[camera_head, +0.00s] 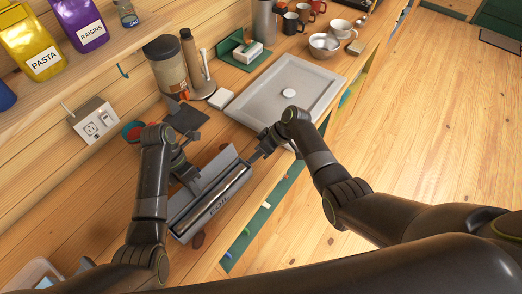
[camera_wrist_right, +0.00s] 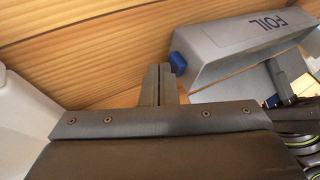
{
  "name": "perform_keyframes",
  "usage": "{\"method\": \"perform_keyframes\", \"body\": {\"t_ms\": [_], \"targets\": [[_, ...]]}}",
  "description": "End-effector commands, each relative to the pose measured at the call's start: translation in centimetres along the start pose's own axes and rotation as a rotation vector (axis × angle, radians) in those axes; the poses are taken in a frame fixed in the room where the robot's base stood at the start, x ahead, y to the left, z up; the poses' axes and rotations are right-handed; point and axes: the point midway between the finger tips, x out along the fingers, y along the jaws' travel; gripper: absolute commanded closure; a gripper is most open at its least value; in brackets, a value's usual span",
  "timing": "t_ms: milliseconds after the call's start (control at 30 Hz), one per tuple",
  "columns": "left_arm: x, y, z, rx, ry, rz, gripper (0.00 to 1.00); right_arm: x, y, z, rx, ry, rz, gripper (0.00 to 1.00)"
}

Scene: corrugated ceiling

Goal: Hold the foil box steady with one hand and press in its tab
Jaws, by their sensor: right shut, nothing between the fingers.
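My right gripper (camera_head: 257,154) is shut and empty at the box's far right end. In the wrist view its fingertips (camera_wrist_right: 158,84) are just beside the blue tab; contact is unclear.
A grey tray (camera_head: 245,107) with a small white round object lies beyond the box. The counter's front edge runs close to the box's right side.

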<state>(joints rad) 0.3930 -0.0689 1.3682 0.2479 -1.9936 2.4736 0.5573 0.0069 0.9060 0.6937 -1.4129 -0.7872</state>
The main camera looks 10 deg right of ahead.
Motion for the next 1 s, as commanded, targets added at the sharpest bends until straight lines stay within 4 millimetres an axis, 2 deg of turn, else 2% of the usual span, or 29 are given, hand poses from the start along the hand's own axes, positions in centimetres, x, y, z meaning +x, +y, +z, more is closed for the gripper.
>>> {"method": "perform_keyframes", "body": {"t_ms": [367,667,1000], "targets": [[0.1,0.0,-0.1,-0.001,0.001,-0.001,1.00,0.1,-0.2,0.0,0.001,0.000,0.000,1.00],[0.1,0.0,0.0,0.000,0.001,-0.001,1.00,1.2,-2.2,0.0,0.000,0.001,-0.003,1.00],[0.1,-0.1,0.1,0.002,-0.004,-0.002,1.00,1.2,-2.2,-0.1,0.000,0.001,-0.009,1.00]]}}
